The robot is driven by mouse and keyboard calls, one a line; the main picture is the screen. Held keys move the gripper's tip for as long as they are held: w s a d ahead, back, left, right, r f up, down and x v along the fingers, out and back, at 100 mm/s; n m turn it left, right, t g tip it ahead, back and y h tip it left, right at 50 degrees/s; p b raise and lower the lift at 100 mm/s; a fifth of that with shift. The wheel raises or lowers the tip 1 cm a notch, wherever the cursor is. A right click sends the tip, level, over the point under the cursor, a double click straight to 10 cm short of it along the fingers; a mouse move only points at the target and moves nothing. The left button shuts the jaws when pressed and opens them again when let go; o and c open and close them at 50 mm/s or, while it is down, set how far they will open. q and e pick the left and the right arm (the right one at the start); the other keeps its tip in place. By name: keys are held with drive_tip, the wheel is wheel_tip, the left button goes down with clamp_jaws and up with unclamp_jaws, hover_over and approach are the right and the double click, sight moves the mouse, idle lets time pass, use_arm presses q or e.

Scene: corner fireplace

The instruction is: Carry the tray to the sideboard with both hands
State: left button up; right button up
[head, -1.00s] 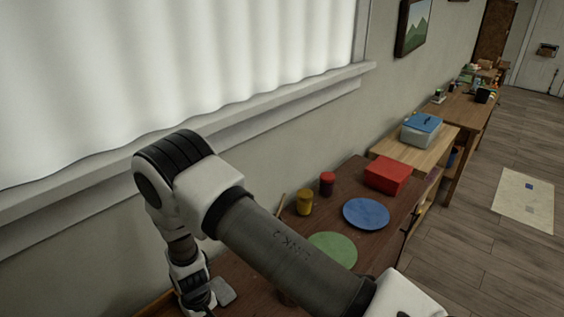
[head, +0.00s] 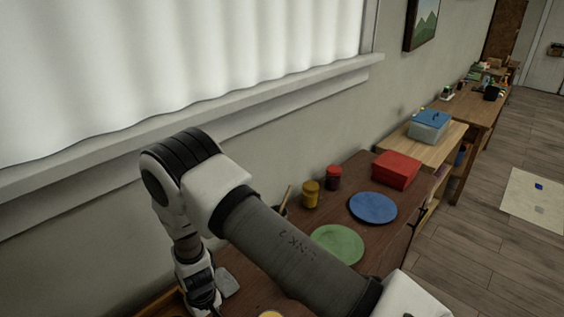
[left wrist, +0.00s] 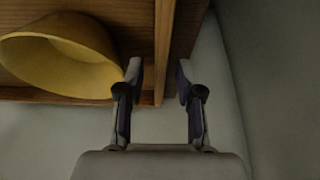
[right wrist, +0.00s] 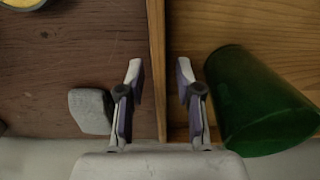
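A light wooden tray (head: 163,302) shows only as an edge at the bottom left of the head view. In the right wrist view its rim (right wrist: 156,60) runs between the open fingers of my right gripper (right wrist: 159,85), apart from both. A green cup (right wrist: 260,105) lies or leans on the tray beside it. In the left wrist view the tray's rim (left wrist: 163,55) lies between the open fingers of my left gripper (left wrist: 160,85); a yellow bowl (left wrist: 60,55) is inside. The dark wooden sideboard (head: 395,240) shows right of the tray. My left gripper is outside the head view.
On the sideboard are a grey block (head: 227,283) close to my right gripper, a green plate (head: 338,244), a blue plate (head: 373,207), a red box (head: 397,170), a yellow jar (head: 310,195) and a red jar (head: 334,178). The wall and window sill (head: 300,98) run behind.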

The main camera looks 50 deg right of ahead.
drive_tip(key=shift+s, duration=0.1)
use_arm(q)
drive_tip(key=v, duration=1)
drive_tip(key=shift+s+r, duration=0.25)
drive_tip(key=shift+r, duration=0.1)
use_arm(e)
wheel_tip(320, 180, up, 12)
